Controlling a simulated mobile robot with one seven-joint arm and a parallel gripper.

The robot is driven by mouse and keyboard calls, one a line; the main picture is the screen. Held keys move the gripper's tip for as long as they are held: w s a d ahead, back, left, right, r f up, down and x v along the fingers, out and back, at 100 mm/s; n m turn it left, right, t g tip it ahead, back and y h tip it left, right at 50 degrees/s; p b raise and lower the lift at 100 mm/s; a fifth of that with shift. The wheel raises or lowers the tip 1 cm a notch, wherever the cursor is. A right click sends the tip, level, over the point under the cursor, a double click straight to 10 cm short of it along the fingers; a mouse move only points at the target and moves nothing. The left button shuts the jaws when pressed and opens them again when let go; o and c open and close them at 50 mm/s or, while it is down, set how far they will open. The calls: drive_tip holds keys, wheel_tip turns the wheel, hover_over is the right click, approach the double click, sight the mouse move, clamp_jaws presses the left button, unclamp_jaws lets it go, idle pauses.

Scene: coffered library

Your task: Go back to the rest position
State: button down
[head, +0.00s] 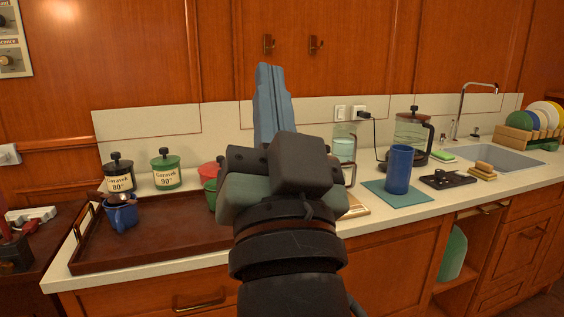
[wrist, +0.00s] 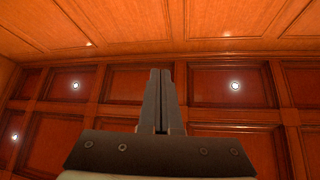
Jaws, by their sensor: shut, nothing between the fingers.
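My gripper (head: 270,72) is raised in front of the counter in the head view, its fingers pointing up. The two fingers are together with nothing between them. In the wrist view my gripper (wrist: 161,72) also shows shut, against a coffered wooden ceiling (wrist: 110,82) with small round lights. My arm and gripper hide the middle of the counter and part of the things behind it.
The counter holds a brown tray (head: 150,245) with a blue mug (head: 121,216), labelled jars (head: 166,172), a blue cylinder (head: 398,170) on a teal mat (head: 376,188), a coffee maker (head: 410,135), and a sink (head: 490,160) with a dish rack (head: 520,142). The space around my raised gripper looks clear.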

drive_tip(key=s+d+r+n+t+h+p, duration=0.1)
drive_tip(key=s+r+n+t+h+p, duration=0.15)
drive_tip(key=s+r, duration=0.55)
wheel_tip(320, 180, up, 20)
drive_tip(key=p, duration=2)
drive_tip(key=shift+w+r, duration=0.2)
drive_tip(key=shift+w, duration=0.15)
